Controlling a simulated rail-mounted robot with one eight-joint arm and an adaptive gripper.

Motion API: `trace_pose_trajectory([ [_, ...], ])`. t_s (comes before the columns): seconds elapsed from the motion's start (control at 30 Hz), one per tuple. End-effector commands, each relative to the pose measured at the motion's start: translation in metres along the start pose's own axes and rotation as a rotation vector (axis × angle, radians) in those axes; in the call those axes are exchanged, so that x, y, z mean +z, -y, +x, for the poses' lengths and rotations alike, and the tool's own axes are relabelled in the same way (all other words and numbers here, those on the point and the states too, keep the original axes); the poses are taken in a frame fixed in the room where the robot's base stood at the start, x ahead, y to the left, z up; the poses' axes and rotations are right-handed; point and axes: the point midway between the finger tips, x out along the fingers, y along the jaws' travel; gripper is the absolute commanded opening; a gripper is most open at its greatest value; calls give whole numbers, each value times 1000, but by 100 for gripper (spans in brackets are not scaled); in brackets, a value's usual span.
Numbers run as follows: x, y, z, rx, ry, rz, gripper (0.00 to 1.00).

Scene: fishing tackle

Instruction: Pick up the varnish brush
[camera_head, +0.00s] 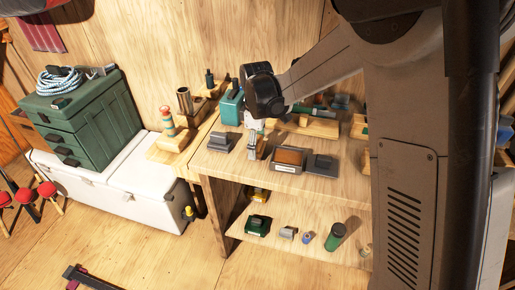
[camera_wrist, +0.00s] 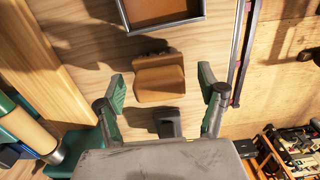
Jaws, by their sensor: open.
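My gripper (camera_head: 256,137) hangs low over the workbench top in the head view. In the wrist view my gripper (camera_wrist: 162,90) is open, with one green-padded finger on each side. A brown block-like thing (camera_wrist: 160,84) with a darker ragged far edge lies between and below the fingertips, with gaps on both sides. It may be the varnish brush, but I cannot tell for sure. A dark grey piece (camera_wrist: 168,122) lies nearer the palm, partly hidden by my gripper. In the head view my gripper largely hides this spot.
A brown-lined tray (camera_head: 289,158) lies right of my gripper, with a grey block (camera_head: 321,165) beside it. Another grey thing (camera_head: 221,141) lies left. A teal container (camera_head: 231,104) stands behind. Below is a shelf (camera_head: 272,245) with several small items.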

Motion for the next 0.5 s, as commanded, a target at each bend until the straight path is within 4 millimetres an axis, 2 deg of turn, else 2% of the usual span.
trace_pose_trajectory([
  [0.1,0,0,17,0,0,0,71],
  [0.2,0,0,25,0,0,0,71],
  [0.47,0,0,27,0,0,0,71],
  [0.5,0,0,27,0,0,0,69],
])
